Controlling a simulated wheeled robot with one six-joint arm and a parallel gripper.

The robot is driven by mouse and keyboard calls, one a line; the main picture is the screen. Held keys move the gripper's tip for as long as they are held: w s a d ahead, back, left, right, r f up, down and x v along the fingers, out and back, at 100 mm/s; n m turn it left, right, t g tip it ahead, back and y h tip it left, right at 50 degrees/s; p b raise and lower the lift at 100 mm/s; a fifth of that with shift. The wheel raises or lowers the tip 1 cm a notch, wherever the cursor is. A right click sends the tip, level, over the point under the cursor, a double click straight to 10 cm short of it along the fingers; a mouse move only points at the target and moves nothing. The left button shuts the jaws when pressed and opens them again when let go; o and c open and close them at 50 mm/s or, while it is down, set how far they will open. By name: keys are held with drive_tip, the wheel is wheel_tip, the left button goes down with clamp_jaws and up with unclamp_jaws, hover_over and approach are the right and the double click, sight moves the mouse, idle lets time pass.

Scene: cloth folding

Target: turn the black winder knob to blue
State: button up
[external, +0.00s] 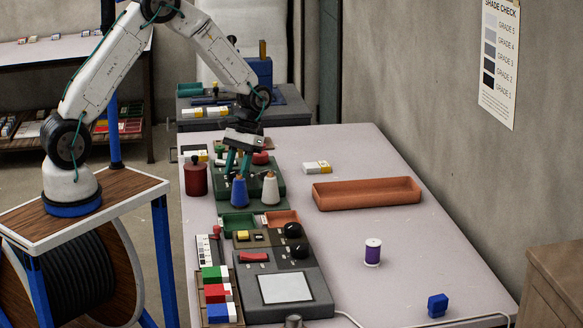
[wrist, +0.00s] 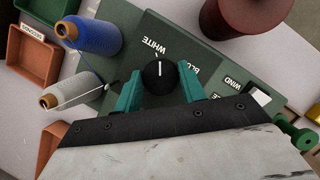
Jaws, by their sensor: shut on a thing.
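The black winder knob (wrist: 158,75) sits on the green winder panel (wrist: 205,40) in the wrist view. Its white pointer line points up the picture, toward the label WHITE (wrist: 152,46). The label BLUE (wrist: 190,68) is just right of the knob, partly covered by a finger. My gripper (wrist: 160,82) has its green fingers on both sides of the knob and is shut on it. In the external view my gripper (external: 238,165) reaches down onto the winder (external: 273,203), and the knob is hidden there.
A blue spool (external: 239,191) and a white spool (external: 270,189) stand just in front of my fingers. A dark red jar (external: 195,178) stands left of the winder. An orange tray (external: 367,194) and a purple spool (external: 373,252) are to the right, with clear table around them.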

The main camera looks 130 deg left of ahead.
drive_tip(key=m+g, duration=0.1)
drive_tip(key=m, duration=0.2)
drive_tip(key=shift+w+m+y, duration=0.15)
drive_tip(key=shift+m+y, duration=0.15)
drive_tip(key=shift+m, duration=0.1)
drive_tip(key=m+g, duration=0.1)
drive_tip(key=m, duration=0.2)
drive_tip(key=shift+m+g+y, duration=0.3)
drive_tip(key=m+y, duration=0.1)
drive_tip(key=m, duration=0.2)
drive_tip(key=m+g+y, duration=0.1)
drive_tip(key=m, duration=0.2)
drive_tip(key=shift+d, duration=0.1)
drive_tip(key=shift+m, duration=0.3)
drive_tip(key=o, duration=1)
drive_tip(key=v, duration=0.7)
drive_tip(key=shift+w+r, duration=0.3)
drive_tip(key=shift+w, duration=0.05)
drive_tip(key=shift+g, duration=0.3)
